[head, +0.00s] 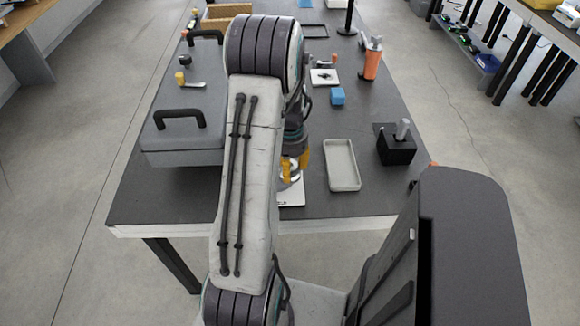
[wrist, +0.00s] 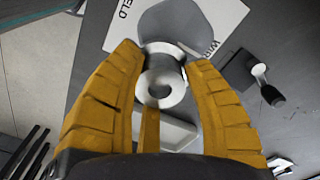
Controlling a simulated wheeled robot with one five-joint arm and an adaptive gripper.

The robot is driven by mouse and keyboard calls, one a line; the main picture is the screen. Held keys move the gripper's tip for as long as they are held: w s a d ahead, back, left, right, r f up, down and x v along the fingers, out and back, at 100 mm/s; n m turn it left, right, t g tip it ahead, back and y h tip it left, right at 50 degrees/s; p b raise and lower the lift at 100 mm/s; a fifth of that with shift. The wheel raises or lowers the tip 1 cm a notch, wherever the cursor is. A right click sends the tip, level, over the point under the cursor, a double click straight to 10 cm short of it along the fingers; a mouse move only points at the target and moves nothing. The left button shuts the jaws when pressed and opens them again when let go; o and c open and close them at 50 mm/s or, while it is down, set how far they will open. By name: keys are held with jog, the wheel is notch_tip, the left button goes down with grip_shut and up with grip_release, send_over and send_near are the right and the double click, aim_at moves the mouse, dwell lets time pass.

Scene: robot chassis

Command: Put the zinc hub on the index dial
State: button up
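The zinc hub (wrist: 163,85) is a silvery ring-shaped piece with a dark centre hole. In the wrist view it sits between the yellow fingers of my gripper (wrist: 163,62), which are shut on its sides. In the head view my gripper (head: 293,165) hangs low over the near part of the table, mostly behind my arm. A white printed sheet (wrist: 122,32) lies beyond the hub, with a rounded grey shape (wrist: 185,22) on it. I cannot tell whether that shape is the index dial. The sheet also shows under my gripper in the head view (head: 292,194).
A shallow pale tray (head: 342,165) lies right of my gripper. A black block with a light rod (head: 397,148) is farther right. A grey case (head: 185,135) fills the left.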

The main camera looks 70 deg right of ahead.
jog(key=o, duration=0.4)
notch_tip(320, 180, up, 12)
jog(key=w+a+r+n+t+h, duration=0.1)
jog(key=w+a+r+n, duration=0.35)
jog(key=w+a, duration=0.35)
jog(key=w+a+r+n, duration=0.3)
jog(key=w+a+n, duration=0.3)
jog(key=w+a, duration=0.25)
jog(key=s+a+n+t, duration=0.1)
jog(key=a+n, duration=0.3)
jog(key=a, duration=0.3)
jog(key=a+n+t, duration=0.1)
jog(key=a+n, duration=0.3)
jog(key=a, duration=0.4)
jog(key=s+a+n+y, duration=0.1)
jog(key=a+n, duration=0.4)
jog(key=a, duration=0.2)
jog(key=shift+s+a+r+t+p, duration=0.1)
jog(key=shift+s+a+t+p, duration=0.2)
jog(key=shift+t+p, duration=0.1)
